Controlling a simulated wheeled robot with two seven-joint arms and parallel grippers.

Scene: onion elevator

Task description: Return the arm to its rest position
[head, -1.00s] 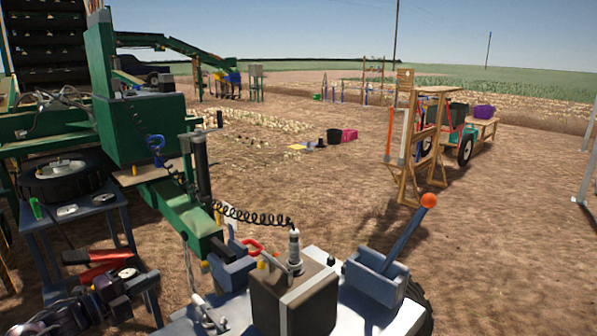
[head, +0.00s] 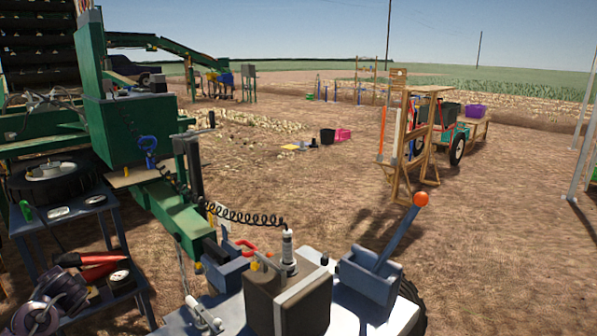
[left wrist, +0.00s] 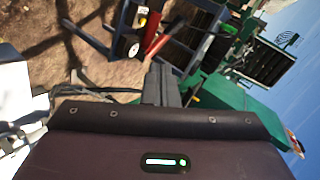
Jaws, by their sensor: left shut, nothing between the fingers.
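My left gripper (left wrist: 161,84) shows in the left wrist view, its two dark fingers together and nothing between them. Its dark body with a small lit display fills the bottom of that view. In the head view, dark purplish parts of my left arm are low at the left edge, beside the blue stand; its fingertips cannot be made out there. My right gripper is in neither view.
The blue stand (head: 66,214) holds a wheel (head: 55,176) and red-handled tools (head: 88,268), close to my left arm. A green machine (head: 124,135) stands behind. A grey hitch platform with an orange-knobbed lever (head: 401,226) is front centre. Open soil lies right.

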